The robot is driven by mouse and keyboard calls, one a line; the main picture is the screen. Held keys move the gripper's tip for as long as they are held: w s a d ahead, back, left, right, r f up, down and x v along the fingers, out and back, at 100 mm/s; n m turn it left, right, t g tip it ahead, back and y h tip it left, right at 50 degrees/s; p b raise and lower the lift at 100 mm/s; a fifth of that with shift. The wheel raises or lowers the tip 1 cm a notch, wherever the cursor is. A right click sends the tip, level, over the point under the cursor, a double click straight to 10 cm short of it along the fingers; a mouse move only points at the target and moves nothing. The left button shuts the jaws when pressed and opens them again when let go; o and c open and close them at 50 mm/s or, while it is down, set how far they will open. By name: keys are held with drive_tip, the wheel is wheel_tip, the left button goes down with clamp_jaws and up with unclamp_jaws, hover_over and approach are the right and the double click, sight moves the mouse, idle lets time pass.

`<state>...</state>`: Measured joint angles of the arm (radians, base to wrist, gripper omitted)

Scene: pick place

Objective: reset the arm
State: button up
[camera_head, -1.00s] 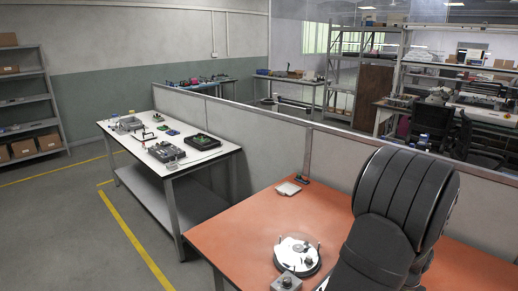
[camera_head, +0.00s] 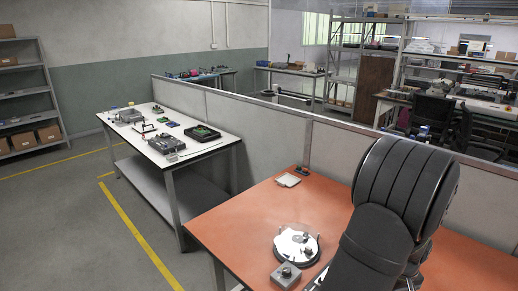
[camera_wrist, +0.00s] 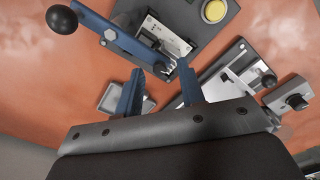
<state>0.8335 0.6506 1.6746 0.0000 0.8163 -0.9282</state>
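My gripper (camera_wrist: 160,68) shows in the wrist view as two blue fingers spread apart with an empty gap between them. It is above the orange tabletop. Past the fingertips is a dark grey fixture (camera_wrist: 205,22) with a metal plate, a yellow round button and a blue lever (camera_wrist: 120,38) ending in a black knob. I cannot tell whether the fingers touch anything. In the head view my black arm fills the lower right and the gripper is hidden.
The orange table (camera_head: 235,222) carries a round fixture with a white disc (camera_head: 296,243), a grey block with a knob (camera_head: 286,275) and a small pale tray (camera_head: 288,180). A white bench (camera_head: 205,149) with devices stands behind left. A grey partition (camera_head: 262,132) runs behind the tables.

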drive_tip(key=m, duration=1.6)
drive_tip(key=shift+m, duration=0.3)
wheel_tip(320, 180, up, 18)
wheel_tip(320, 180, down, 7)
drive_tip(key=shift+m, duration=0.3)
drive_tip(key=shift+r, duration=0.1)
idle(1.0)
